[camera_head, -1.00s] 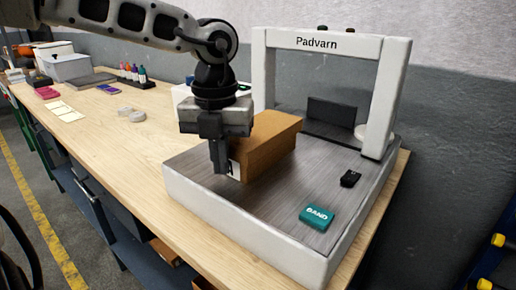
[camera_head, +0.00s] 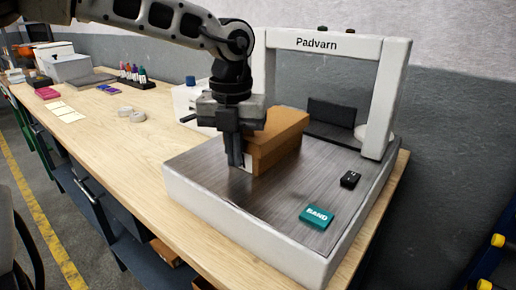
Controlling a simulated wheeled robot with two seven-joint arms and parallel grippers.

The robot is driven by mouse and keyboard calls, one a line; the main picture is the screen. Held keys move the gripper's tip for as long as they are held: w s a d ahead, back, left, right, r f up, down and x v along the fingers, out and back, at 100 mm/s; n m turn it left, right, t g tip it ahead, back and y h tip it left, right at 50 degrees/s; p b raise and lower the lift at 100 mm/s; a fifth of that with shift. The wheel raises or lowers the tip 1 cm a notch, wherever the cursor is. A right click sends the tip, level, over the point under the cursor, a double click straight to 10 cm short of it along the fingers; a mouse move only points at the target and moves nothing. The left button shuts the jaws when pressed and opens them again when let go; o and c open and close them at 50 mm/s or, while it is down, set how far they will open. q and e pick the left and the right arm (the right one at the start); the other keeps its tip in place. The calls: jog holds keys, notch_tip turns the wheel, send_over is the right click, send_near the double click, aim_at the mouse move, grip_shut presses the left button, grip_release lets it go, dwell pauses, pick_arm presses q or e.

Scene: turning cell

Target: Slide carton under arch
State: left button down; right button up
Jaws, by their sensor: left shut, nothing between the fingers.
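The brown carton (camera_head: 276,141) lies on the grey bed (camera_head: 285,195) of the white Padvarn machine. The white arch (camera_head: 328,44) stands over the back of the bed, and the carton is at its left part, in front of the opening. My left gripper (camera_head: 236,163) points down with its fingers shut and empty. It is at the carton's near left end, against or very close to it; exact contact cannot be told. The gripper hides part of that end. My right gripper is not in view.
A teal BAND box (camera_head: 317,217) and a small black item (camera_head: 350,179) lie on the bed at right. A dark upright plate (camera_head: 331,112) stands beyond the arch. White tape rolls (camera_head: 137,117) lie on the wooden bench at left.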

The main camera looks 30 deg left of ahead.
aim_at(247, 134)
pick_arm(q)
jog(key=shift+w, duration=0.3)
jog(key=shift+w, duration=0.1)
jog(key=shift+w+d, duration=0.2)
jog(key=shift+w, duration=1.2)
jog(key=shift+w+d+p, duration=0.1)
jog(key=shift+w+p, duration=0.5)
jog(key=shift+w, duration=0.9)
jog(key=shift+w+d+r+p, duration=0.1)
jog(key=shift+w+p, duration=0.3)
jog(key=shift+w, duration=0.15)
jog(key=shift+w+p, duration=0.45)
jog(key=shift+w, duration=0.5)
